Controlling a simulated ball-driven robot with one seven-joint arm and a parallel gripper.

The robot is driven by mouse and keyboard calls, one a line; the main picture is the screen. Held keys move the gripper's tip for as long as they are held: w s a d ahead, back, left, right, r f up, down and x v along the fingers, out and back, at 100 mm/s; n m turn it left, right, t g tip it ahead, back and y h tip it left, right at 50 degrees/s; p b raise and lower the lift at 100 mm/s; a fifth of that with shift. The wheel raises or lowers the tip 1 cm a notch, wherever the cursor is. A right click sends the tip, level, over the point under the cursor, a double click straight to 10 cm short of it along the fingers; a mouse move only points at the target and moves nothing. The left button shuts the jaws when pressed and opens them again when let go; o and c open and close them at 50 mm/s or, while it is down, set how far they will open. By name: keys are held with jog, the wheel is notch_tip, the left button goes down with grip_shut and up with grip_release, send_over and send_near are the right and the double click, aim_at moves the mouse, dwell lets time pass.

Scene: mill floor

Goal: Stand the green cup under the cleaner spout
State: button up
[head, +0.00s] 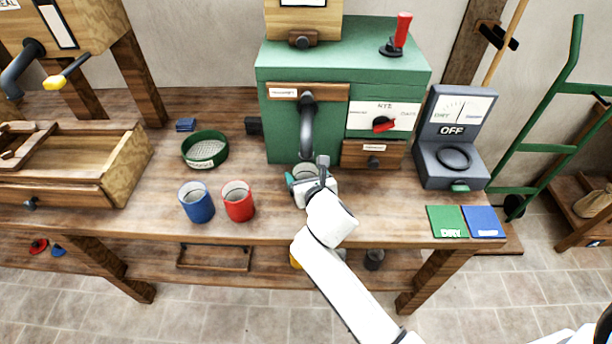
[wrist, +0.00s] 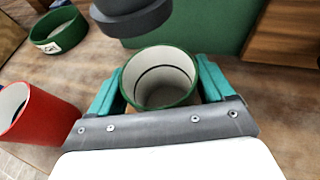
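The green cup (wrist: 160,78) has a green rim and a pale, empty inside. It is upright between the two teal fingers of my gripper (wrist: 160,85), which touch its sides. In the head view the cup (head: 304,170) is mostly hidden by my gripper (head: 309,184). A dark bent spout (head: 307,128) comes out of the green machine (head: 345,65) just behind and above the cup. In the wrist view the spout's round mouth (wrist: 130,15) is beyond the cup's far rim, slightly left. I cannot tell whether the cup's base touches the bench.
A blue cup (head: 197,203) and a red cup (head: 238,201) stand left of my gripper. A green sieve (head: 205,150) lies behind them. The bench front between is clear.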

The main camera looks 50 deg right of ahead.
jog(key=o, duration=0.3)
jog(key=v, duration=1.2)
jog(key=s+f+m+g, duration=0.1)
jog(key=m, duration=0.2)
jog(key=s+f+m+g, duration=0.1)
jog(key=m, duration=0.2)
jog(key=s+f+m+y, duration=0.1)
jog(key=s+f+m, duration=0.1)
jog(key=m, duration=0.1)
jog(key=shift+a+g+p, duration=0.3)
jog(key=shift+g+p, duration=0.05)
jog(key=shift+g, duration=0.05)
jog(key=s+a+f+m+g+y, duration=0.3)
jog(key=s+m, duration=0.3)
jog(key=m, duration=0.4)
jog(key=s+a+f+m+g+y, duration=0.3)
jog(key=s+m, duration=0.4)
jog(key=m, duration=0.3)
jog(key=shift+a+f+m+g, duration=0.3)
jog(key=shift+a+g, duration=0.4)
jog(key=shift+a, duration=0.5)
jog(key=shift+s, duration=0.15)
